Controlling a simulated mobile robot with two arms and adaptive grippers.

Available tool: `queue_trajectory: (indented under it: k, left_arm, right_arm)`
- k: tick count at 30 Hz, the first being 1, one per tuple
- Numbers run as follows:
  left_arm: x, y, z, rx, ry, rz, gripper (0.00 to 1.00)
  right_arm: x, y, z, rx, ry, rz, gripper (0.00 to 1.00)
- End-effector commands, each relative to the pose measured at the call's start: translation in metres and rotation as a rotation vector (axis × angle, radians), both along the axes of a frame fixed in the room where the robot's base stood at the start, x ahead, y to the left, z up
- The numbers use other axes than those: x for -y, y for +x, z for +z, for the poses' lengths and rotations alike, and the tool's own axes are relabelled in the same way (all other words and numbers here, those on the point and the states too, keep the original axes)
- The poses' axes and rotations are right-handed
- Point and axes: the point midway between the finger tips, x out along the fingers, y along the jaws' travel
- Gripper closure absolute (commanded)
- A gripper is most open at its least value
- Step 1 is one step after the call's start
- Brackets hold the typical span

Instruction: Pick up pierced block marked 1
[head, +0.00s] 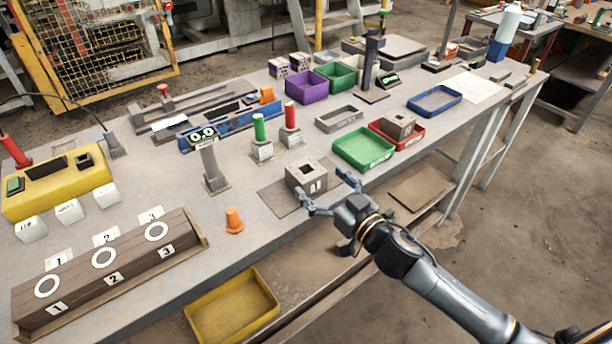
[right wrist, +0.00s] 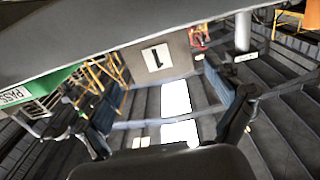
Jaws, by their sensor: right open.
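The pierced block marked 1 (head: 303,178) is grey-brown with a square hole in its top. It stands on a dark flat plate (head: 279,199) near the table's front edge. In the right wrist view the block (right wrist: 178,43) shows a white label with a 1, straight ahead between the fingers. My right gripper (head: 325,188) is open, with one finger toward each side of the block's front. I cannot tell whether the fingers touch it. The fingers also show in the right wrist view (right wrist: 155,95), with nothing gripped. My left gripper is out of view.
A green tray (head: 364,150) stands right of the block, and a red tray (head: 417,138) holds another pierced block (head: 398,124). A wooden three-ring rack (head: 110,275) lies front left.

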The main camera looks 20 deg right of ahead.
Motion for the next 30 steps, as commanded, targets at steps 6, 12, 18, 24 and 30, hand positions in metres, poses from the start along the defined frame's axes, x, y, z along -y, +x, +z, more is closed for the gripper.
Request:
queue_trajectory:
  k: [6,12,18,24,30]
  left_arm:
    - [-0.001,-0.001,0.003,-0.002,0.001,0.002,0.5]
    - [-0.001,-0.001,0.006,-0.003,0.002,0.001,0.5]
    - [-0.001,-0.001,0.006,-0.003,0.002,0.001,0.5]
    - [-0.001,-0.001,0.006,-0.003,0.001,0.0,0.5]
    - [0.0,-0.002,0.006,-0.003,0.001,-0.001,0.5]
  right_arm:
    - [-0.01,0.021,-0.005,0.001,0.0,0.0,0.08]
    - [-0.019,0.044,-0.007,0.001,-0.001,0.001,0.08]
    - [-0.02,0.049,-0.008,0.0,0.0,0.001,0.08]
    - [-0.02,0.049,-0.008,0.0,0.0,0.001,0.24]
    - [-0.02,0.049,-0.008,0.0,0.0,0.0,0.65]
